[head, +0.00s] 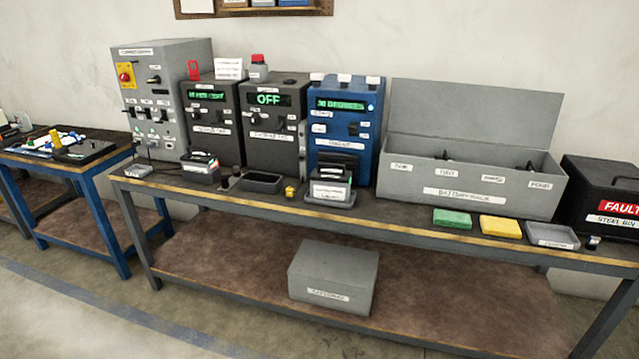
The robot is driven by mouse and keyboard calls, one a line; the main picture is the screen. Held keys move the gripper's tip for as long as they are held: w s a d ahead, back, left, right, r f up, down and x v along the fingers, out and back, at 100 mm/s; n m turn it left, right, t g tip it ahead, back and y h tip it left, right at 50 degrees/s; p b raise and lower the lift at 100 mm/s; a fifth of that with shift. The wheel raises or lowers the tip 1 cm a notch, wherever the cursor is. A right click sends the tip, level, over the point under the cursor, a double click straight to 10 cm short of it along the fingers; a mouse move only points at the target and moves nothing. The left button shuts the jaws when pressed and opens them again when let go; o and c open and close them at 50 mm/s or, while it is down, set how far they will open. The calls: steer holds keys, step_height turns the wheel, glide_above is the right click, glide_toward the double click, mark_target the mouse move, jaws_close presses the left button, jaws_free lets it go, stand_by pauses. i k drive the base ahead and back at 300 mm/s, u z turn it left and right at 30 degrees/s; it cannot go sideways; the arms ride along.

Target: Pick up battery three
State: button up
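The open grey battery box (465,205) stands on the bench right of the blue unit, its lid (470,115) raised at the back. Small labels run along its front; the rightmost reads FOUR, and the one left of it (492,179) is too blurred to read surely. Two dark tops show above the front wall, one near the second label (445,156) and one between the third and fourth (529,166). The rest of the inside is hidden, so I cannot tell which is battery three. My gripper is not in view.
Green (452,217), yellow (500,227) and grey (551,236) trays or pads lie before the box. A black FAULT bin (603,195) stands at right. A dark battery-like block (329,190) sits before the blue unit (345,125). Floor in front is clear.

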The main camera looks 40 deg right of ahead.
mark_target(334, 186)
steer(key=i, duration=0.85)
steer(key=z, duration=0.05)
